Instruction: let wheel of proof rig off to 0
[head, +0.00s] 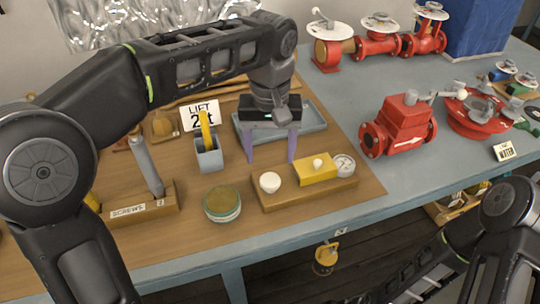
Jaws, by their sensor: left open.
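The proof rig appears to be a small wooden base (300,199) at the table's front edge. It carries a round white knob or wheel (270,182) at the left, a yellow block (316,171) with a small white knob (317,163) in the middle, and a round dial gauge (344,164) at the right. I cannot tell which white part is its wheel, nor read the dial. My left gripper (271,160) points down with its purple fingers apart and empty, just behind and above the rig's left part. My right arm shows at the lower right, its gripper out of view.
A grey-blue tray (315,117) lies behind the left gripper. A grey cup (208,158) with a yellow item and a round green-rimmed tin (221,204) stand left of the rig. A red valve (402,125) stands to the right.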

